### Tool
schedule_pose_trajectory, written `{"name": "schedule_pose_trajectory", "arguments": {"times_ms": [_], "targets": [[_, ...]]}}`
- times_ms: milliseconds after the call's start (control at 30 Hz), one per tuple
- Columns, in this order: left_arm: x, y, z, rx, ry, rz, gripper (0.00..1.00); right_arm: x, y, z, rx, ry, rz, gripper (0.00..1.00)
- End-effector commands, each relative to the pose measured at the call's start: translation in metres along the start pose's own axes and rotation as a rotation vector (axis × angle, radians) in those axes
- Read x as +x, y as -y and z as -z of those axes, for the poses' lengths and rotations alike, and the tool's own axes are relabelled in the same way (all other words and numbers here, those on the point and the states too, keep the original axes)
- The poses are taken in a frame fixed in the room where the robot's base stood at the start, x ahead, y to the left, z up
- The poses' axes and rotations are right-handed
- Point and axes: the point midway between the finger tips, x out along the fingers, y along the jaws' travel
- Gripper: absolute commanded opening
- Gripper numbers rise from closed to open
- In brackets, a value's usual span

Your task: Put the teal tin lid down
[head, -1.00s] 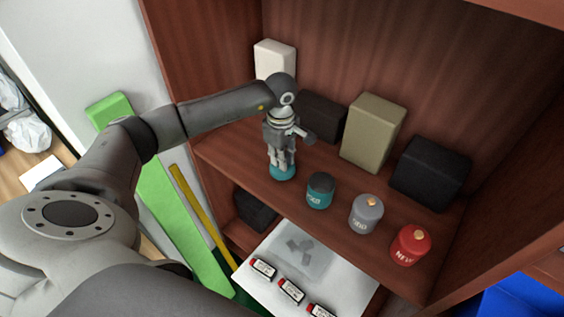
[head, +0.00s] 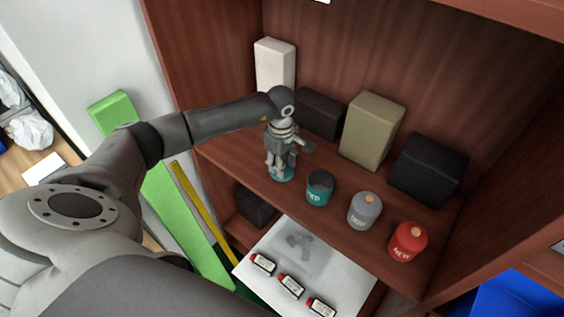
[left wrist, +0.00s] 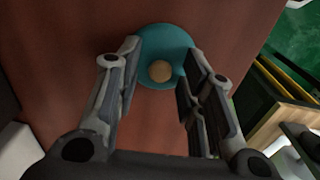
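The teal tin lid (head: 284,177) lies on the wooden shelf, left of the teal tin (head: 320,190). In the left wrist view the lid (left wrist: 168,40) is a teal disc with a round tan knob (left wrist: 160,71). My left gripper (head: 280,168) points down over the lid. In the left wrist view its fingers (left wrist: 160,62) are apart on either side of the knob, with gaps visible, so it is open. The teal tin stands upright without a lid, its dark inside showing. My right gripper is not in view.
A grey tin (head: 365,211) and a red tin (head: 408,243) stand to the right. Behind are a white box (head: 274,62), an olive box (head: 371,130) and black boxes (head: 428,170). A white surface (head: 262,290) with small labelled items lies below the shelf's front edge.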

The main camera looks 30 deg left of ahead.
Motion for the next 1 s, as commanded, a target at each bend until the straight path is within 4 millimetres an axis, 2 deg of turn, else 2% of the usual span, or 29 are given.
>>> {"name": "schedule_pose_trajectory", "arguments": {"times_ms": [233, 267, 367, 700, 833, 1000], "targets": [[-0.006, 0.0, 0.0, 0.0, 0.0, 0.0, 0.36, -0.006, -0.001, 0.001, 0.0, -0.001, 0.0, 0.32], [-0.007, -0.001, 0.0, 0.0, 0.0, -0.003, 0.36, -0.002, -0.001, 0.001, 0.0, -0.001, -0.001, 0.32], [-0.022, -0.002, 0.001, 0.001, -0.001, -0.006, 0.36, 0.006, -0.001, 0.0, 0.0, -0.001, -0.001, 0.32], [-0.094, -0.001, 0.0, 0.0, 0.0, -0.005, 0.36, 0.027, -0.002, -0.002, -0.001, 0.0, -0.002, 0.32], [-0.112, -0.001, 0.0, 0.0, 0.0, -0.004, 0.36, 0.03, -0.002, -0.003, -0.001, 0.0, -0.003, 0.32], [-0.123, 0.0, 0.0, 0.0, 0.0, -0.001, 0.36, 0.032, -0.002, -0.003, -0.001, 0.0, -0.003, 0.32]]}}
